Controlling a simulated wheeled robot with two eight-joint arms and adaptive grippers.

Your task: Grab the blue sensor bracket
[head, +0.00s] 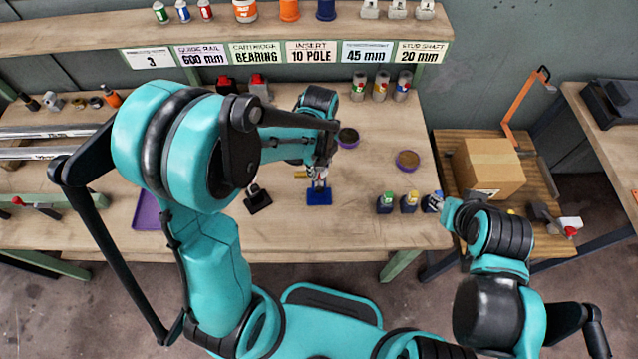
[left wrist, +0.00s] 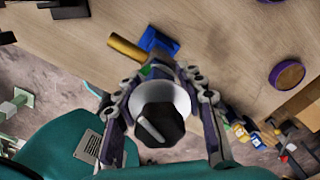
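The blue sensor bracket (head: 319,197) lies on the workbench near its front edge, in the middle of the head view. It also shows in the left wrist view (left wrist: 160,41), beyond the fingertips. A brass cylinder (left wrist: 125,47) lies beside it. My left gripper (head: 319,181) points down just behind and above the bracket. In the left wrist view its fingers (left wrist: 165,72) stand apart, with a pale round part and a dark knob between their bases. Whether the fingertips touch the bracket is hard to tell. My right arm is at the right; its fingers do not show.
A black part (head: 257,198) sits left of the bracket. A cardboard box (head: 488,167) is on a side table. Bench surface between the bracket and the bottles is clear.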

